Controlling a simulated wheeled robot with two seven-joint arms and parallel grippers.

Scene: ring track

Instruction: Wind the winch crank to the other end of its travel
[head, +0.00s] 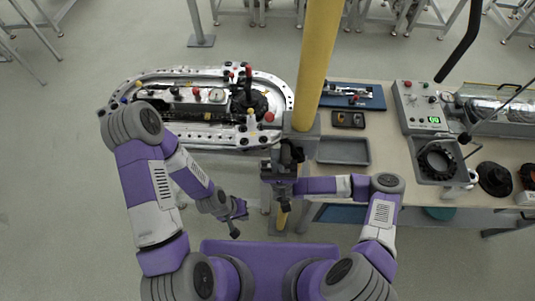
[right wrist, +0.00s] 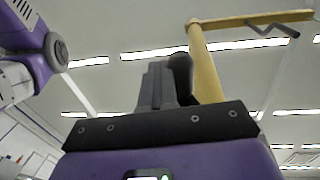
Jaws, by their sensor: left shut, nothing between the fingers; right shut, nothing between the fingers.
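A yellow post (head: 317,60) stands in front of me. In the right wrist view, the post (right wrist: 205,65) carries a yellow arm, and a bent grey rod shaped like a crank (right wrist: 272,29) hangs below it. I cannot tell for certain that this is the winch crank. My right gripper (head: 290,150) is shut, empty and close to the post; its dark fingers also show in the right wrist view (right wrist: 163,85), pointing up and apart from the bent rod. My left gripper (head: 236,228) is shut and empty, low over the floor, away from the post.
A ring track (head: 180,77) stands at the left behind my left arm. A workbench (head: 380,150) at the right holds a grey tray (head: 343,151), a control box (head: 418,107) and a blue mat (head: 365,100). A dark rod (head: 462,40) crosses the upper right.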

